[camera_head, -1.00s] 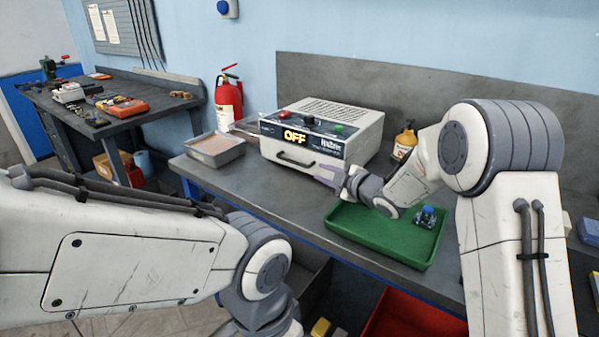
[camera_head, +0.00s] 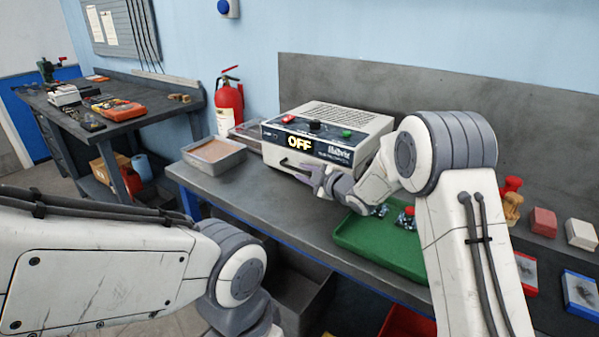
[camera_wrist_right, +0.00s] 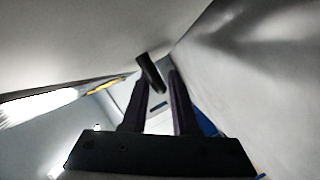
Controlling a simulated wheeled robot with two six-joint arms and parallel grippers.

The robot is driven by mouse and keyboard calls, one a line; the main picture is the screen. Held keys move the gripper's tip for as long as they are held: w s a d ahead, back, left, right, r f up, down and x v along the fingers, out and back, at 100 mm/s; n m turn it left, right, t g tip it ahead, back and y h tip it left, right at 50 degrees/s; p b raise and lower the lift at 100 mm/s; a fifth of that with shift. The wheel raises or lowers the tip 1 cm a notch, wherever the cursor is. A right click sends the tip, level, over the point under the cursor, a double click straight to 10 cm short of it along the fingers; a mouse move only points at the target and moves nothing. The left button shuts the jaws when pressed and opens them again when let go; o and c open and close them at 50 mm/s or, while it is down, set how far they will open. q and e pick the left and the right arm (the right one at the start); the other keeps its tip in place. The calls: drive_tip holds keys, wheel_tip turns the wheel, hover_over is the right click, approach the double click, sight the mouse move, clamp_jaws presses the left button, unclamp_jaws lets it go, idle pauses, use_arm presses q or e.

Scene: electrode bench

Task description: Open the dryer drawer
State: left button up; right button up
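The dryer (camera_head: 352,117) is a white box on the bench with a lit "OFF" display. Its drawer front (camera_head: 272,153) looks shut and carries a dark bar handle (camera_head: 290,168), which also shows in the right wrist view (camera_wrist_right: 150,70). My right gripper (camera_head: 310,176) is at the right part of the handle and hides some of the drawer front. In the wrist view its two fingers (camera_wrist_right: 157,80) are apart, with the handle at the gap between their tips; contact cannot be told. My left arm comes in at lower left, its gripper out of view.
A grey tray (camera_head: 232,163) stands left of the dryer. A green tray (camera_head: 350,243) with small parts lies under my right forearm. Red and white blocks (camera_head: 543,221) sit at the right. The bench front between the trays is clear.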

clamp_jaws()
idle(1.4)
